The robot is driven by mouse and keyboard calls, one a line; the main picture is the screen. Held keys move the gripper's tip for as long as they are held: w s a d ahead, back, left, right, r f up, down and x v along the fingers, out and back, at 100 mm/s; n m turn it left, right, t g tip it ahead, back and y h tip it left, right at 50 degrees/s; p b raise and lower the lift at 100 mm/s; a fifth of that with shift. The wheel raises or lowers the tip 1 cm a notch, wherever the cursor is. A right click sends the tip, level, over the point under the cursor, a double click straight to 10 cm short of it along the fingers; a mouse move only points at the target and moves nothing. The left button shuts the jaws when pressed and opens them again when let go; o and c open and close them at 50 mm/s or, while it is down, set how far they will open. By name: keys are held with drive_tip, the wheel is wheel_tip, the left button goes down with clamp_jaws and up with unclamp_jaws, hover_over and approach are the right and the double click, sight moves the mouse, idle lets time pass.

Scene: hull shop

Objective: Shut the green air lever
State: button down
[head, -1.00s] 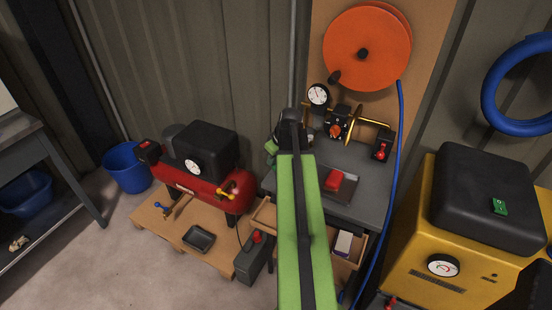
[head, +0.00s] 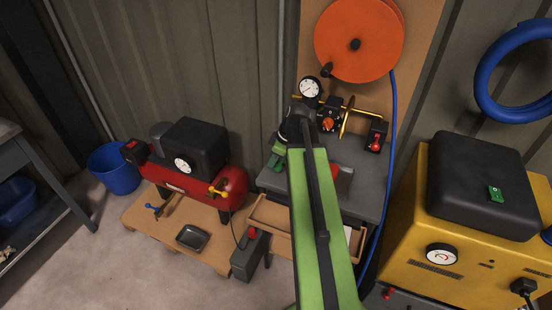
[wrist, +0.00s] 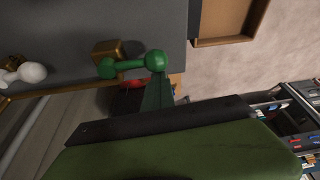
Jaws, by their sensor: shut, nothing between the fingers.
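The green air lever (wrist: 130,65) shows in the wrist view, with a ball end pointing right and a pivot by a small brass block (wrist: 106,49). My gripper (wrist: 158,78) is shut and empty, its tip right at the ball end; I cannot tell whether they touch. In the head view my gripper (head: 278,159) is low at the left edge of the grey bench (head: 350,200). The lever cannot be made out there, behind or beside my gripper and arm.
A white-knobbed lever (wrist: 24,74) sits left of the green one in the wrist view. A gauge (head: 309,88), brass pipework and a red switch lever (head: 376,139) stand at the bench's back. A red compressor (head: 215,185) is left, a yellow machine (head: 400,235) right.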

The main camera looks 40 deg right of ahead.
drive_tip(key=shift+a, duration=0.15)
idle(0.3)
drive_tip(key=shift+w+d, duration=0.3)
drive_tip(key=shift+w, duration=0.5)
drive_tip(key=shift+w+a+r, duration=0.15)
drive_tip(key=shift+w+a, duration=0.25)
wheel_tip(320, 180, up, 10)
drive_tip(key=p, duration=1)
drive_tip(key=shift+s+d, duration=0.2)
drive_tip(key=shift+d, duration=0.05)
drive_tip(key=shift+w+a, duration=0.1)
